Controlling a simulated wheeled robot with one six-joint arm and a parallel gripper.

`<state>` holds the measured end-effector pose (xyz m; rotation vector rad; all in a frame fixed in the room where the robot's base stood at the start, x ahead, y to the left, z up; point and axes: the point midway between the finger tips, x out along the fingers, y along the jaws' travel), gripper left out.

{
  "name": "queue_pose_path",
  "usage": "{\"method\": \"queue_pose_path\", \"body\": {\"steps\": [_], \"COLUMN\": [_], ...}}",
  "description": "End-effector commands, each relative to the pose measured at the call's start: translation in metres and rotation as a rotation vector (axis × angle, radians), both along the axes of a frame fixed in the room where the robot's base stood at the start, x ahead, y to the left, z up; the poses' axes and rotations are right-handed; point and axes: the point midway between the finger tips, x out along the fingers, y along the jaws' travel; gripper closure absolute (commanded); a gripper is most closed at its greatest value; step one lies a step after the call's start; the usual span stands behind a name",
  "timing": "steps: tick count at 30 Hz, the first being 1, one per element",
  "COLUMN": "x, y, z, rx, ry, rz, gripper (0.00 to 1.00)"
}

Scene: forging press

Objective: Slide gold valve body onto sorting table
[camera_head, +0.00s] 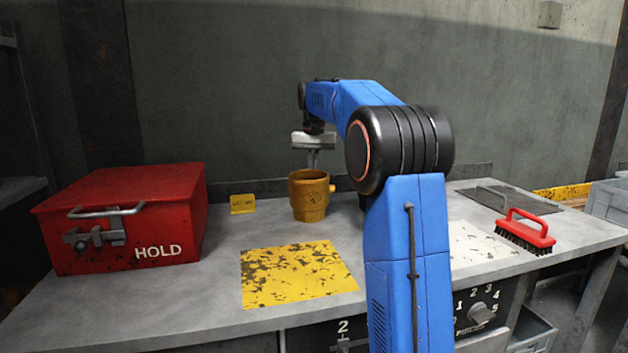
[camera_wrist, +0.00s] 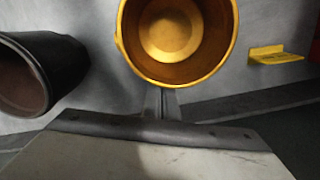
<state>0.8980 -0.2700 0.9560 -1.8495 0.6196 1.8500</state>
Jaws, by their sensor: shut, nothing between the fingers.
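The gold valve body (camera_head: 309,196) stands upright on the grey table (camera_head: 205,300), behind a worn yellow patch (camera_head: 295,274). A small knob or port sticks out of its right side. The wrist view looks down into its open round top (camera_wrist: 178,35). My gripper (camera_head: 314,163) points down at the valve body's far side, close to its rim. The fingers are shut and empty; they also show in the wrist view (camera_wrist: 161,103), just beside the rim. Whether they touch it I cannot tell. The fingertips are hidden behind the valve body in the head view.
A red HOLD box (camera_head: 125,222) stands on the left and a small yellow sign (camera_head: 243,204) beside the valve body. A dark hollow cylinder (camera_wrist: 40,72) is near it in the wrist view. A red brush (camera_head: 527,232) lies at right. The yellow patch is clear.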

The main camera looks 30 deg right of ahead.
Motion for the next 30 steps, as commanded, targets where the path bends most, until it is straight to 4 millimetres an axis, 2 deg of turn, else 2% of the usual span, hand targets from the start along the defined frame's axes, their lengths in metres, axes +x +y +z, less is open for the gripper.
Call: {"method": "queue_pose_path", "body": {"steps": [5, 30], "x": [-0.013, -0.137], "y": [0.011, 0.104], "z": [0.001, 0.001], "rx": [-0.001, 0.000], "ry": [-0.001, -0.001], "rz": [0.001, 0.002], "gripper": [1.00, 1.00]}}
